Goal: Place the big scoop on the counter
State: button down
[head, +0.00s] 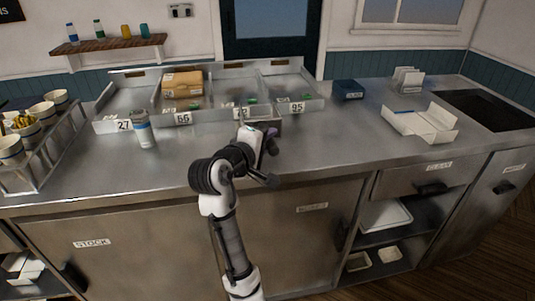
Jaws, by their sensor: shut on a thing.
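My gripper (266,143) is at the end of my arm, over the middle of the steel counter (330,148), near the divided tray. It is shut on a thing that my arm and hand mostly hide. A grey metal piece (268,122) shows just beyond the hand and looks like part of the big scoop. A small purple part (272,140) shows at the fingers. I cannot tell whether the held thing touches the counter.
A divided metal tray (215,115) with number tags stands behind the gripper, with a tan box in it. A shaker bottle (144,129) and a cup rack (45,165) are left. A white open carton (420,123) and a blue box (348,90) are right. The counter between is clear.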

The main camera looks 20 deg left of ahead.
jog(key=shift+f, duration=2.35)
jog(key=c, duration=1.2)
grip_release()
